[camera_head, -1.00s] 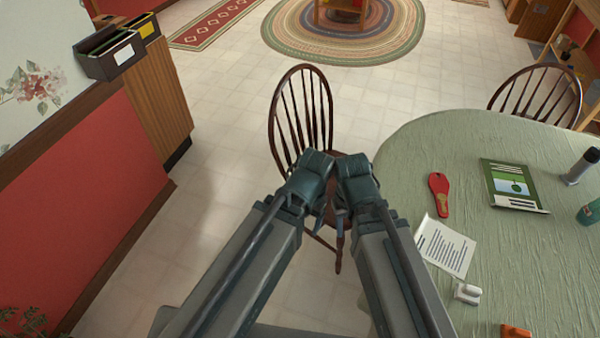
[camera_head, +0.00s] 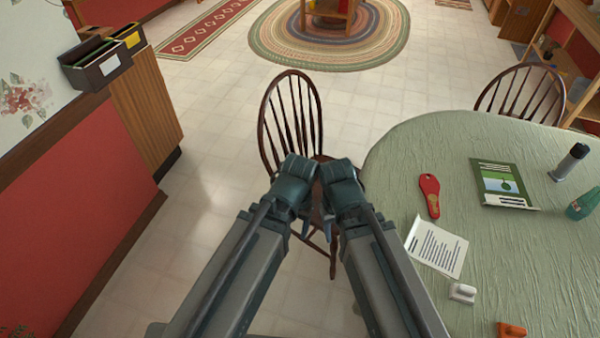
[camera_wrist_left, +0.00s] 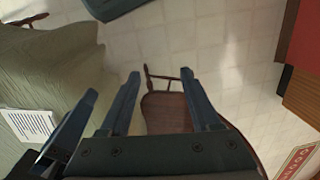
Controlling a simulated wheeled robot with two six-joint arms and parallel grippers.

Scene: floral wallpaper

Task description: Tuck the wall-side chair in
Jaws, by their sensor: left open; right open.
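The wall-side chair (camera_head: 291,120) is a dark brown wooden chair with a spindle back, standing upright on the tiled floor between the red wall and the table (camera_head: 440,150). The table has a pale green cloth. My left gripper (camera_head: 303,222) and right gripper (camera_head: 327,224) are close together over the near side of the chair. In the left wrist view the left gripper (camera_wrist_left: 160,82) is open and empty, with the brown seat (camera_wrist_left: 166,112) beyond its fingers. I cannot tell whether either touches the chair.
Another spindle-back chair (camera_head: 520,92) stands at the far side of the table. A red paddle-like object (camera_head: 429,195), a paper (camera_head: 437,247) and a green book (camera_head: 502,183) lie on the table. A wooden cabinet (camera_head: 145,105) lines the left wall.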

